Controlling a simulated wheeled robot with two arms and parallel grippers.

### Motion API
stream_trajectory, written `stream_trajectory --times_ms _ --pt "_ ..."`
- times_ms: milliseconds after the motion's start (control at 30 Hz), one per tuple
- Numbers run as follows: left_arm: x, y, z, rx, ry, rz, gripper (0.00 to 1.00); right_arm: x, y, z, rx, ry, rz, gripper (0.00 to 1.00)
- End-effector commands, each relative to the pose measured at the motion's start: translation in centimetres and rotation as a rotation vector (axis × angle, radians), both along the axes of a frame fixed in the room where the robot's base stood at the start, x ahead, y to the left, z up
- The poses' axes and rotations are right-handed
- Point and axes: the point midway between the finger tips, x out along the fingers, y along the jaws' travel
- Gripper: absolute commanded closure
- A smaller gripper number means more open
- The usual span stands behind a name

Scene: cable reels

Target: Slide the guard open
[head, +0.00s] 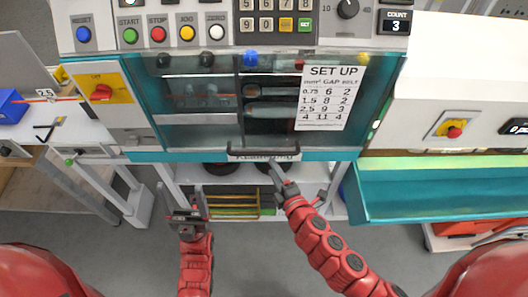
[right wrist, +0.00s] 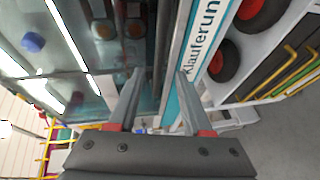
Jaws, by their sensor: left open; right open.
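The guard (head: 200,128) is a clear panel with a teal frame on the front of the machine; dark tooling shows through it. It is down over the opening. A dark handle bar (head: 236,149) runs along its lower edge, by a printed name strip (right wrist: 205,38). My right gripper (head: 279,178) is open just below this edge in the head view. In the right wrist view its fingers (right wrist: 160,88) spread on either side of the guard's edge; I cannot tell whether they touch it. My left gripper (head: 186,208) is open and empty, lower and to the left.
A SET UP chart (head: 331,98) is fixed on the guard's right. Buttons and a keypad (head: 275,20) are above. A shelf with dark reels and yellow racks (head: 232,205) lies below. A teal tray (head: 430,195) juts out at right.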

Motion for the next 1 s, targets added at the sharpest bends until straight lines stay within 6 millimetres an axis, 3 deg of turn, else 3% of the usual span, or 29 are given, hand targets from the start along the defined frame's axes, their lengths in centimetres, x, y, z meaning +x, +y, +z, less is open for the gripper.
stream_trajectory --times_ms 200,400,867,900,1000 --pt "0.0 0.0 1.4 0.0 0.0 0.0 0.25 4.0 1.6 -0.3 0.002 -0.003 -0.003 0.5" --pt "0.0 0.0 2.0 0.0 0.0 0.0 0.25 6.4 2.6 -0.9 0.001 -0.002 -0.003 0.5" --pt "0.0 0.0 2.2 0.0 0.0 0.0 0.25 7.4 3.1 -1.4 -0.001 -0.001 -0.001 0.5" --pt "0.0 0.0 2.2 0.0 0.0 0.0 0.25 7.4 3.1 -1.4 -0.001 -0.001 0.0 0.52" --pt "0.0 0.0 2.2 0.0 0.0 0.0 0.25 7.4 3.1 -1.4 -0.001 -0.001 0.0 0.7"
